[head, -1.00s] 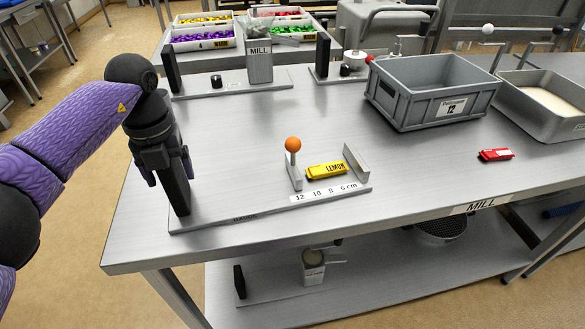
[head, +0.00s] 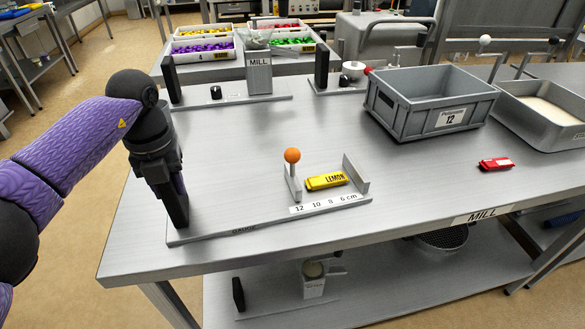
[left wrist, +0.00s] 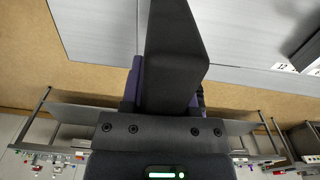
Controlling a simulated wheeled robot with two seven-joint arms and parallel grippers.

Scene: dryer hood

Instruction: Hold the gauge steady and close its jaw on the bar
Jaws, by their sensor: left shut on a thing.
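The gauge (head: 243,231) is a long grey base on the near left of the table, with a scale marked 12, 10, 8, 6 cm. Its sliding jaw (head: 293,184) is a small upright plate topped by an orange ball (head: 292,155). Its fixed end plate (head: 356,174) stands at the right. A yellow LEMON bar (head: 326,181) lies between them, with a gap to the end plate. My left gripper (head: 174,208) is shut on the gauge's black upright handle at the left end; the handle (left wrist: 178,45) fills the middle of the left wrist view. My right gripper is out of view.
A grey crate (head: 413,124) labelled 12 and a metal tray (head: 530,115) stand at the back right. A red bar (head: 495,164) lies at the right. The MILL fixture (head: 258,73) stands at the back. The table between is clear.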

